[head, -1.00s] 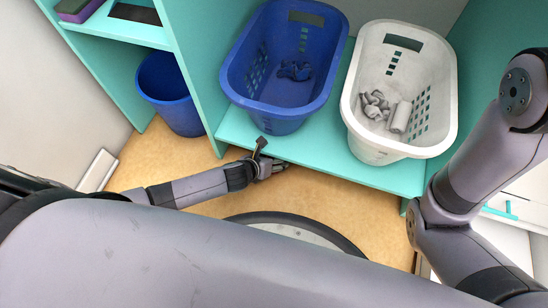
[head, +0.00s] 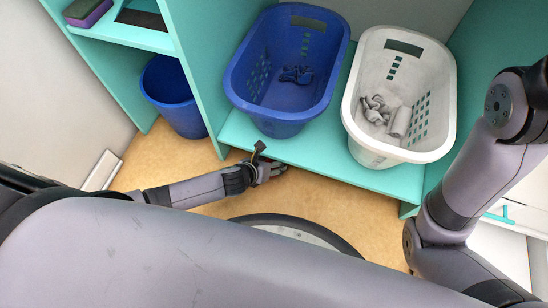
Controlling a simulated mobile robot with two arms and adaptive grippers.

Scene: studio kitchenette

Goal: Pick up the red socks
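No red socks show in the head view. The blue basket (head: 283,122) on the shelf holds dark blue cloth items (head: 297,75). The white basket (head: 372,155) to its right holds white and grey cloth items (head: 374,108) and a white roll. My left gripper (head: 277,170) is low, in front of the shelf edge below the blue basket, over the floor. It is small and partly turned away, so its finger opening is unclear. My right arm comes in at the right; its gripper is out of the picture.
A teal shelf (head: 236,135) carries both baskets. A blue bin (head: 172,105) stands on the floor at the left behind a teal upright. A green and purple sponge (head: 88,10) lies on the upper left shelf. Some wooden floor (head: 150,165) is open at the left.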

